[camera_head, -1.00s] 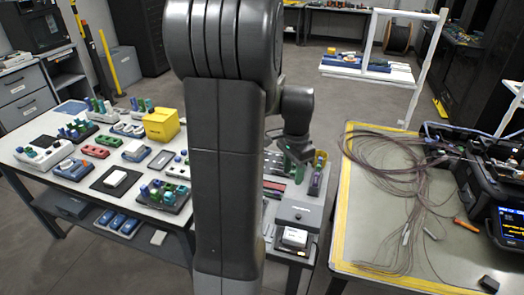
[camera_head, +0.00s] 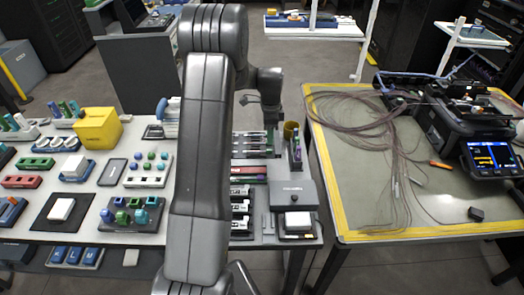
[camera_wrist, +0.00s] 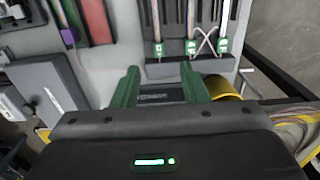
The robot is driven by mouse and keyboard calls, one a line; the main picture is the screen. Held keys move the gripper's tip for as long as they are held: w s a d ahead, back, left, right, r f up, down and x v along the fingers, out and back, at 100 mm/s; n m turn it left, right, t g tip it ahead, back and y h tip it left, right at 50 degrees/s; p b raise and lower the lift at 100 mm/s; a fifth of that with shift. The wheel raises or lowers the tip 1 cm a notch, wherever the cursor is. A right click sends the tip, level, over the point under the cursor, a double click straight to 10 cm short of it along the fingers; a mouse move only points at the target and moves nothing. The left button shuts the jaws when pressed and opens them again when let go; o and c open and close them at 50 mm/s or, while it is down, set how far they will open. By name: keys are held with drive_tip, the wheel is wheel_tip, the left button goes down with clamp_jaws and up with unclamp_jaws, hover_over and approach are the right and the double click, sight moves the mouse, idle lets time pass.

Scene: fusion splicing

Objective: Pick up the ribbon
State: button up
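Ribbon strips (camera_wrist: 156,18) with green ends (camera_wrist: 191,47) lie side by side in slots of a grey holder at the top of the wrist view. Two of them cross near their ends. My gripper (camera_wrist: 161,88) has two green fingers standing apart, with nothing held between them. The fingertips are below the ribbon ends in the wrist view and do not touch them. In the head view, a rack with pale strips (camera_head: 250,141) sits on the bench behind my arm; my gripper (camera_head: 272,117) hangs above it, its fingers too small to read there.
A yellow-edged table (camera_head: 330,190) at the right holds tangled cables (camera_head: 365,125) and a splicer with a lit screen (camera_head: 488,155). The left bench holds many small parts and a yellow box (camera_head: 98,127).

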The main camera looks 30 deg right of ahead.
sight(270, 150)
drive_tip(key=shift+s+d+f+p, duration=0.1)
drive_tip(key=shift+f+p, duration=0.25)
drive_tip(key=shift+f, duration=1.35)
drive_tip(key=shift+s+d+f+p, duration=0.1)
drive_tip(key=shift+f+p, duration=0.25)
drive_tip(key=shift+f, duration=1.3)
drive_tip(key=c, duration=0.9)
